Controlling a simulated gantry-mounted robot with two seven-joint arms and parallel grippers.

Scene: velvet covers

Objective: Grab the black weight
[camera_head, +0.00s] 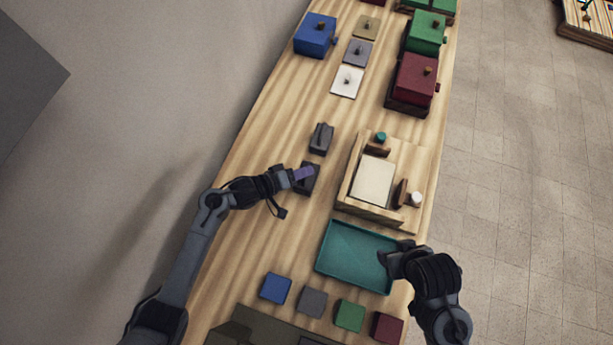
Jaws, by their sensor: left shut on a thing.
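A dark, blackish weight-like block (321,139) stands on the wooden table with a raised part on top. A second dark block (309,184) lies just nearer, in front of my left gripper (293,178).
A wooden frame (348,183) with a cream pad stands right of the dark blocks. Blue (275,288), grey (312,302), green (349,315) and dark red (386,328) blocks line the near end. Coloured boxes stand at the far end. Bare wood lies left of the tray.

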